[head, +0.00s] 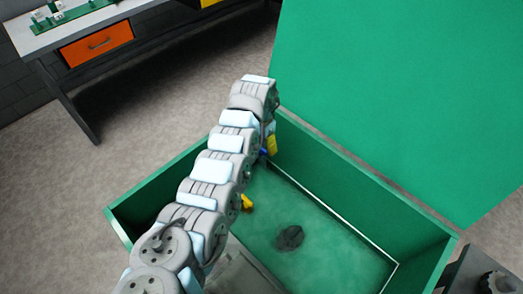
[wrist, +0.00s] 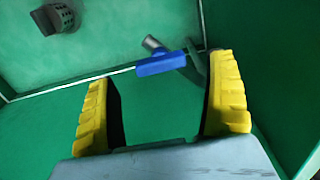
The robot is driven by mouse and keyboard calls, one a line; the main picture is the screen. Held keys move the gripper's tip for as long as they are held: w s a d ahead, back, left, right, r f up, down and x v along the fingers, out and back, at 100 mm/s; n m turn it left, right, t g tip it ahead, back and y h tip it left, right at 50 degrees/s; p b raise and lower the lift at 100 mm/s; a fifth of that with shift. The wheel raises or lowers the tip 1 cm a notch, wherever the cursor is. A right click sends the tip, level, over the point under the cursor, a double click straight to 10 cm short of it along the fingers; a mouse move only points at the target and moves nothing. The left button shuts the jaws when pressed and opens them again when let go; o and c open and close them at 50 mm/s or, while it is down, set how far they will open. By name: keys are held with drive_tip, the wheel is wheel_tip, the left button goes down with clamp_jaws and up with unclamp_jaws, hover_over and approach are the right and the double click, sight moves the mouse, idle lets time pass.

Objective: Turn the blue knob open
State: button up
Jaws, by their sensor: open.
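The blue knob (wrist: 162,64) is a flat blue lever on a grey metal pipe stub, by the tub's inner wall in the wrist view. It lies crosswise ahead of the fingertips. In the head view only a small blue patch (head: 263,152) shows beside my arm. My gripper (wrist: 162,88) is open, with one yellow-padded finger on each side and the knob ahead of the gap, nearer the right finger. I see no clear contact. In the head view, one yellow finger pad (head: 271,145) shows at the arm's end, and the rest is hidden.
A green tub (head: 420,218) surrounds the knob, its walls close to my arm. A yellow piece (head: 246,202) shows beside my arm. A tall green panel (head: 400,90) stands behind. A workbench with an orange drawer (head: 97,45) is at upper left.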

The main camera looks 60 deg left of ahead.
sight(262, 148)
drive_tip(key=shift+f+b, duration=0.4)
drive_tip(key=shift+f, duration=1.2)
drive_tip(key=c, duration=1.2)
